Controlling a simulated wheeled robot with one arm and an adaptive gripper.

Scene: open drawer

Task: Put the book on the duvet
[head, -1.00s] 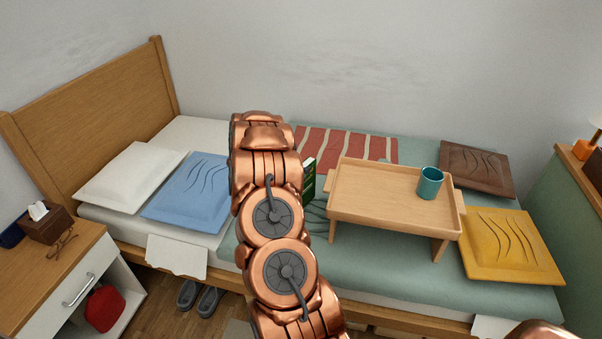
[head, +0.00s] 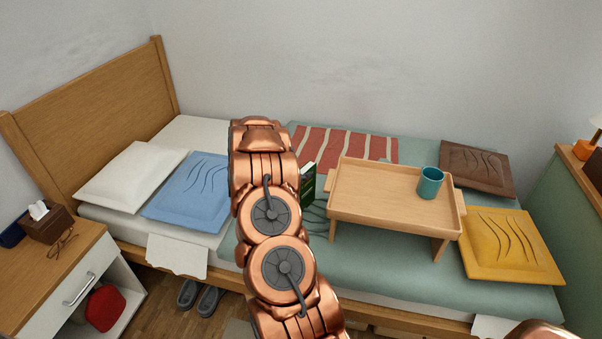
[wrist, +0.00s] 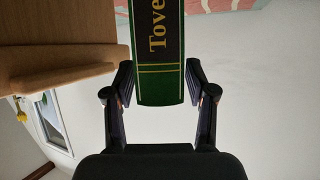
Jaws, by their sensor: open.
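The book is dark green with gold lettering; in the head view a narrow part of it (head: 308,184) shows beside my arm, over the teal duvet (head: 390,273). In the wrist view the book's spine (wrist: 157,60) points into the space between my fingers. My gripper (wrist: 160,82) is open, with one finger on each side of the spine and small gaps showing at both sides. My arm hides the gripper and most of the book in the head view, so what the book rests on cannot be told.
A wooden bed tray (head: 375,190) with a teal cup (head: 430,183) stands on the bed just right of the book. A red striped cloth (head: 345,148) lies behind. Blue (head: 195,190), yellow (head: 510,245) and brown (head: 476,168) cushions lie around. The duvet's front strip is clear.

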